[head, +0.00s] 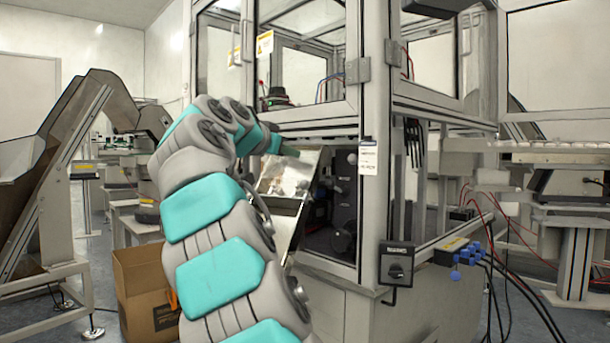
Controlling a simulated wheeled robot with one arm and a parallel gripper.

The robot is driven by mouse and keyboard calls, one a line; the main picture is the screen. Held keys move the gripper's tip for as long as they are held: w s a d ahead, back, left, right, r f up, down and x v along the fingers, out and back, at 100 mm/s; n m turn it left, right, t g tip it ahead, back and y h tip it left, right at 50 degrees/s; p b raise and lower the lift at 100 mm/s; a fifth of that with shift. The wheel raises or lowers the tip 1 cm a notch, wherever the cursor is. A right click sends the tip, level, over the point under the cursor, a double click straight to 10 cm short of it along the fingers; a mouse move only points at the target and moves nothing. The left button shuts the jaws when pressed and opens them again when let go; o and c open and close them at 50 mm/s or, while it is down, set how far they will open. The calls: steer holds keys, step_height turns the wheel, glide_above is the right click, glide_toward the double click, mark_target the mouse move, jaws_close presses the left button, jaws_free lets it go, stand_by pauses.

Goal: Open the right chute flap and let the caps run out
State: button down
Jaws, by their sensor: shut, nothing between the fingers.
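A shiny metal chute (284,222) sticks out of the front left of the machine cabinet. A bright metal plate (292,174) stands tilted at its upper end; I cannot tell whether it is the flap. My arm crosses in front and hides the chute's left side and outlet. My gripper (288,151) is small in the picture at the plate's upper edge, shut and empty; I cannot tell whether it touches the plate. No caps can be made out in the chute. Only one chute shows clearly.
An open cardboard box (140,288) stands on the floor left of my arm, partly hidden by it. The glazed cabinet (368,200) has a switch box (397,264) at its corner. A conveyor (62,150) rises at left. Cables hang at right.

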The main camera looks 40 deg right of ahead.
steer(key=p, duration=0.1)
glide_above(304, 184)
steer(key=d, duration=0.2)
steer(key=f, duration=0.3)
steer(key=shift+w+a, duration=0.2)
steer(key=shift+a, duration=0.05)
steer(key=shift+s+a+f, duration=0.1)
steer(key=shift+a+f, duration=0.25)
steer(key=shift+f, duration=0.25)
steer(key=shift+a+f, duration=0.3)
steer(key=shift+f, duration=0.3)
steer(key=shift+f+b, duration=0.1)
steer(key=shift+b, duration=0.3)
steer(key=shift+a+f+b, duration=0.15)
steer(key=shift+f+b, duration=0.15)
steer(key=shift+b, duration=0.4)
steer(key=shift+s+r+h, duration=0.1)
steer(key=shift+h, duration=0.2)
